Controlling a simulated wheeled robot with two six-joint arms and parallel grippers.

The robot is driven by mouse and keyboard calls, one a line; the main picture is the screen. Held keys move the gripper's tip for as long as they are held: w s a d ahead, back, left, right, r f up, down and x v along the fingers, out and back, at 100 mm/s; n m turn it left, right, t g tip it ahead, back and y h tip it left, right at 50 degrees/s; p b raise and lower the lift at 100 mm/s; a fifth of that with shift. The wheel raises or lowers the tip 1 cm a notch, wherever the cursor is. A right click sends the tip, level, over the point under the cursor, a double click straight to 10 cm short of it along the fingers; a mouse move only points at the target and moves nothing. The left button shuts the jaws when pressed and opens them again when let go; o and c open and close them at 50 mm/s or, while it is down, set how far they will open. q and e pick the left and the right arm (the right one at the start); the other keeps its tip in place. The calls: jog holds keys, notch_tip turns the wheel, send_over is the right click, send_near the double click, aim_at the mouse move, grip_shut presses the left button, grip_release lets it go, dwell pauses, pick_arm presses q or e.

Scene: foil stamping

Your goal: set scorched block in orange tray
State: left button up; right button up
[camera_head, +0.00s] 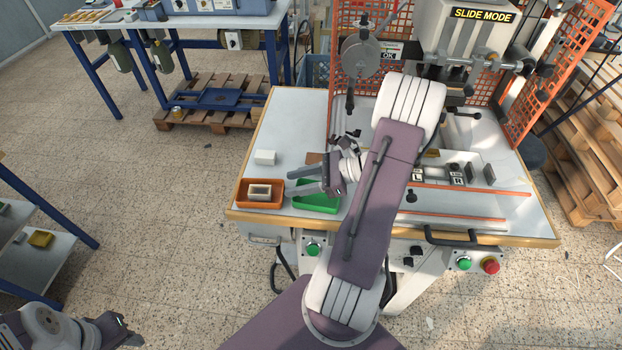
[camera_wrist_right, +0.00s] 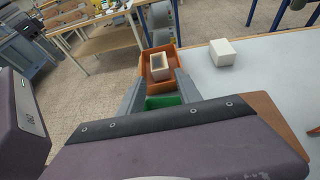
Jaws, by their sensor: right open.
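The orange tray (camera_head: 241,201) sits at the left front corner of the press table. A pale block (camera_head: 260,191) with a brownish rectangle on its top rests inside it. In the right wrist view the block (camera_wrist_right: 160,66) stands in the orange tray (camera_wrist_right: 145,60), just beyond the fingertips. My right gripper (camera_head: 291,180) is open and empty, above the green tray (camera_head: 316,203) and pointing at the orange tray. Its fingers (camera_wrist_right: 160,88) are apart from the block. Part of my left arm's end (camera_head: 118,332) shows at the lower left; its jaws are unclear.
A plain white block (camera_head: 265,157) lies on the table behind the orange tray. A brown flat piece (camera_head: 314,158) is partly hidden behind my right gripper. The press (camera_head: 450,60) with orange mesh guards stands at the back. A cart (camera_head: 32,265) is at left.

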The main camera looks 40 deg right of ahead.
jog(key=v, duration=0.5)
dwell(0.4)
